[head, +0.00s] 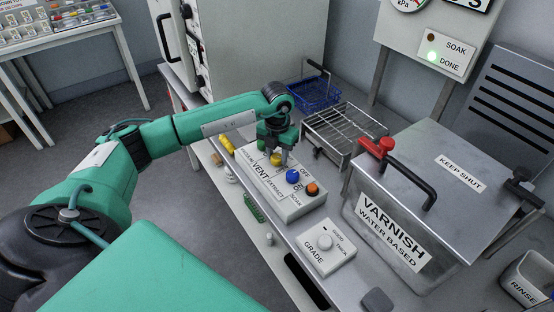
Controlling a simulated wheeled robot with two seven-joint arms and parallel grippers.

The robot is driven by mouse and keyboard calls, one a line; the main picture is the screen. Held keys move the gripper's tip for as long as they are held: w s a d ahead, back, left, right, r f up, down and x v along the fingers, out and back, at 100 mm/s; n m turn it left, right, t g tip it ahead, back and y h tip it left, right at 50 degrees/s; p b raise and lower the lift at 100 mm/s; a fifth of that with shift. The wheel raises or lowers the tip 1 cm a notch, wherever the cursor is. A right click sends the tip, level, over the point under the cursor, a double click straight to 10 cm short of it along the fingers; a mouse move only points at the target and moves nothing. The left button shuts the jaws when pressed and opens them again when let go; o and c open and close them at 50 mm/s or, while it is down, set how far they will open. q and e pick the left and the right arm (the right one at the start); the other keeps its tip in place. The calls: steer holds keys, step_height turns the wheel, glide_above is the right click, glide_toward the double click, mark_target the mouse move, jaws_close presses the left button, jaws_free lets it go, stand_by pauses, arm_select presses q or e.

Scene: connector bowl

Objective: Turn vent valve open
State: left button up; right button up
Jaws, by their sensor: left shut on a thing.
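A light grey control box (290,202) stands on the bench, with lettering that includes VENT, EXTRACT and SOAK. It carries a yellow knob (275,160), a blue knob (293,176) and an orange knob (312,188). My left gripper (277,153) reaches down onto the yellow knob at the box's far end and is shut on it. The fingers partly hide this knob, so I cannot tell its turn angle. My right gripper is not in view.
A wire rack (345,130) and a blue basket (315,95) stand behind the box. A GRADE switch box (325,246) is in front of it. A panel (445,55) shows a green light beside DONE. A rinse container (525,285) is at the lower right.

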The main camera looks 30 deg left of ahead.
arm_select(q)
steer(key=m+b, duration=0.2)
steer(key=m, duration=0.1)
steer(key=shift+f, duration=0.1)
steer(key=shift+m+b, duration=0.75)
steer(key=shift+m, duration=0.55)
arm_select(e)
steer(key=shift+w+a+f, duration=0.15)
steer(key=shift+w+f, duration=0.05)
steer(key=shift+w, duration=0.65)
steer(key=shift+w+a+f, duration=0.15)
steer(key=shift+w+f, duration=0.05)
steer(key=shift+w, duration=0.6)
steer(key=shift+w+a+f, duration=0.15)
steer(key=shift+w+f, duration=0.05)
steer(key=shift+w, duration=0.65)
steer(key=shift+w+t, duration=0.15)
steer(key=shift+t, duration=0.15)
arm_select(q)
steer(key=o, duration=1)
steer(key=shift+c, duration=0.2)
